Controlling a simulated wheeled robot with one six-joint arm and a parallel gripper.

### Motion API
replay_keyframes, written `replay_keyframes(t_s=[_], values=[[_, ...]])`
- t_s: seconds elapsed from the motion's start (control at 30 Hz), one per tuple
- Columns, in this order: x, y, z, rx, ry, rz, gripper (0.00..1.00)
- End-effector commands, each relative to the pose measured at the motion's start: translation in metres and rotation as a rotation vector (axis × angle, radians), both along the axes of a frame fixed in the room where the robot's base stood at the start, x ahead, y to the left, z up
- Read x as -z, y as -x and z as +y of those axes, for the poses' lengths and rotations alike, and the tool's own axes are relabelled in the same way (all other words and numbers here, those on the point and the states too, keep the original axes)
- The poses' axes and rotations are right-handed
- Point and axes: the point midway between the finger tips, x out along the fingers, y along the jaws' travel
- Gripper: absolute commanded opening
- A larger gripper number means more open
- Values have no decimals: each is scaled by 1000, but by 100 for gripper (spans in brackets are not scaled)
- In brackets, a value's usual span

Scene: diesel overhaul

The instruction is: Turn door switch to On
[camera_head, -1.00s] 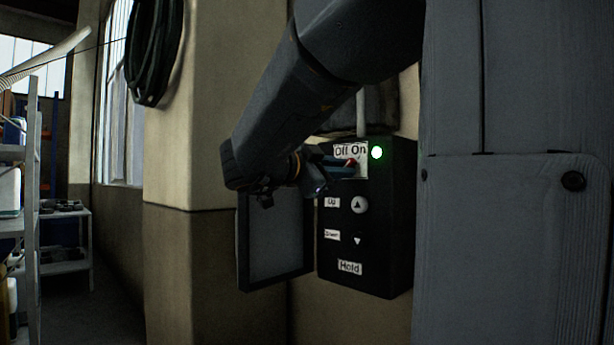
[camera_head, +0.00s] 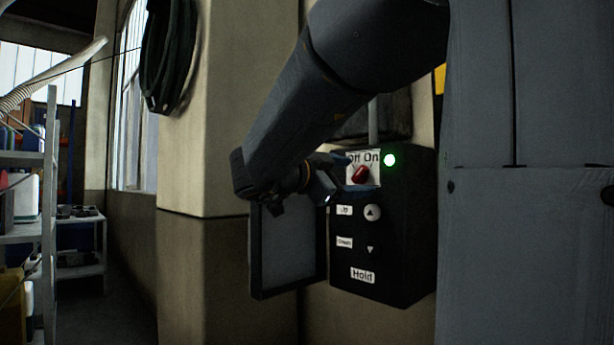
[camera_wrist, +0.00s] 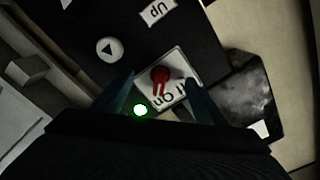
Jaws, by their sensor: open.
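The door switch is a red knob (camera_head: 360,174) on a white plate marked Off and On, at the top of a black control box (camera_head: 421,215). In the head view its pointer tilts up to the right, toward On. A green lamp (camera_head: 389,160) glows beside the plate. My gripper (camera_head: 356,173) is open at the knob, coming in from the left. In the wrist view the red knob (camera_wrist: 160,75) shows between the two spread fingers (camera_wrist: 160,95), apart from both.
Below the switch are an Up button (camera_head: 372,212), a Down button (camera_head: 370,249) and a Hold label (camera_head: 362,275). The box's open cover (camera_head: 288,245) hangs at its left. A coiled hose (camera_head: 170,55) hangs on the pillar. Shelves (camera_head: 50,200) stand at far left.

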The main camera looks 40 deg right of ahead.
Motion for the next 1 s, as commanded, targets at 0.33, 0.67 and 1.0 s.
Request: replay_keyframes(t_s=[0.33,0.67,1.0], values=[[-1,3,48,-4,0,0,66],[0,5,63,0,0,0,66],[0,5,63,0,0,0,66]])
